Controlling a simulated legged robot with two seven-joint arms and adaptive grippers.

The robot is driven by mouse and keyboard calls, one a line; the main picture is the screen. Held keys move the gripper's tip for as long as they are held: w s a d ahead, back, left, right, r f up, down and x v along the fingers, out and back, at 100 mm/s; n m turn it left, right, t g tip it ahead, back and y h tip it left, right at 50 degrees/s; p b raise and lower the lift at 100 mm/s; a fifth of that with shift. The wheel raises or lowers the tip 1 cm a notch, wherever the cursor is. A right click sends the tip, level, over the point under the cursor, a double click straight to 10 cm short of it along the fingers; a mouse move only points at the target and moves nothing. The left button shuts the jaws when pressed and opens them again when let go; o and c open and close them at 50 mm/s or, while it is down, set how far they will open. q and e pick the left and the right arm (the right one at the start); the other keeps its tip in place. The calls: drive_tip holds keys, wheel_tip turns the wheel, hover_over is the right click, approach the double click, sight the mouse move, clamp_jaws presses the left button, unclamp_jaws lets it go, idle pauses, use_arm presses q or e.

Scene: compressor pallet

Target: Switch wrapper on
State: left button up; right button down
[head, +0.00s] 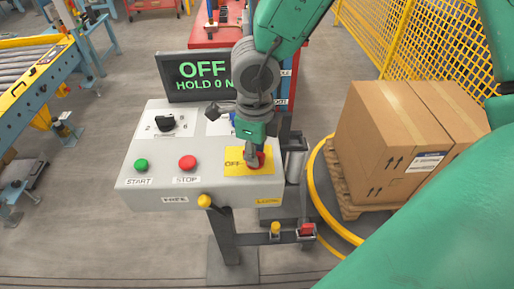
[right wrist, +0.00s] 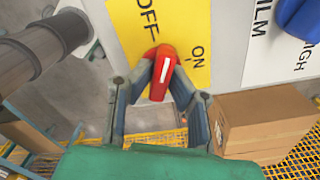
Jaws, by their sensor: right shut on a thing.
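A grey control panel (head: 150,187) stands in the middle of the head view. It bears a yellow plate (head: 232,168) marked OFF, with a red rotary switch (head: 261,159) on it. The screen (head: 200,74) behind reads OFF, HOLD 0 N. My right gripper (head: 253,158) comes down from above onto the switch and partly hides it. In the right wrist view, the fingers of the right gripper (right wrist: 161,85) are shut on the red switch handle (right wrist: 163,68), whose white line runs nearly upright. The plate (right wrist: 125,25) shows OFF above and ON to the right. My left gripper is not in view.
A green START button (head: 141,164), a red STOP button (head: 187,162) and a black knob (head: 167,123) sit on the panel. A blue knob (right wrist: 300,18) is close to the right gripper. Cartons (head: 385,140) on a pallet stand right, conveyor rollers (head: 28,68) left.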

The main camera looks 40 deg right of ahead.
drive_tip(key=m, duration=0.3)
drive_tip(key=shift+w+a+r+p, duration=0.15)
drive_tip(key=shift+w+p, duration=0.1)
drive_tip(key=shift+p, duration=0.15)
drive_tip(key=m, duration=0.3)
drive_tip(key=shift+w+m, duration=0.1)
drive_tip(key=shift+m, duration=0.2)
drive_tip(key=m, duration=0.3)
drive_tip(key=shift+p, duration=0.3)
drive_tip(key=shift+m, duration=1.7)
drive_tip(key=c, duration=1.5)
unclamp_jaws()
drive_tip(key=shift+w, duration=0.1)
drive_tip(key=shift+c, duration=0.2)
drive_tip(key=shift+d, duration=0.2)
